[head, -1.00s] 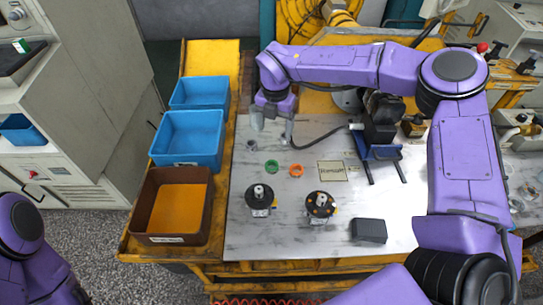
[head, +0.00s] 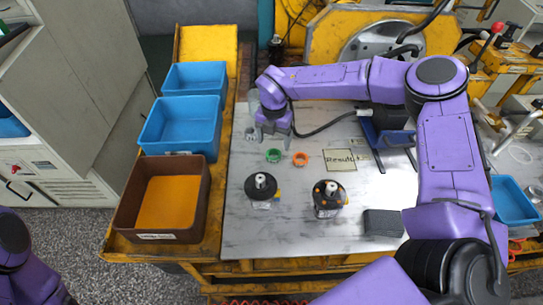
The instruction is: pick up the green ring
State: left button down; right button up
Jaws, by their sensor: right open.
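The green ring (head: 273,155) lies flat on the grey-white table top (head: 240,230), left of the orange ring (head: 300,158). My right gripper (head: 272,138) points down just behind and above the green ring, with its fingers apart and nothing seen between them. It looks close to the ring, but the height gap cannot be told exactly. My left arm shows only at the lower left edge; its gripper is out of view.
A small grey ring-like part (head: 251,134) lies left of my gripper. Two black motor parts (head: 262,187) (head: 328,196) stand nearer the front. Blue bins (head: 180,125) and a brown bin (head: 160,195) line the left. A dark block (head: 383,223) and a "Result" label (head: 341,160) lie right.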

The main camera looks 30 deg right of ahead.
aim_at(273, 150)
notch_tip(273, 150, down, 5)
jog(key=shift+r+p, duration=0.1)
jog(key=shift+p, duration=0.3)
jog(key=shift+a, duration=0.1)
jog(key=c, duration=1.1)
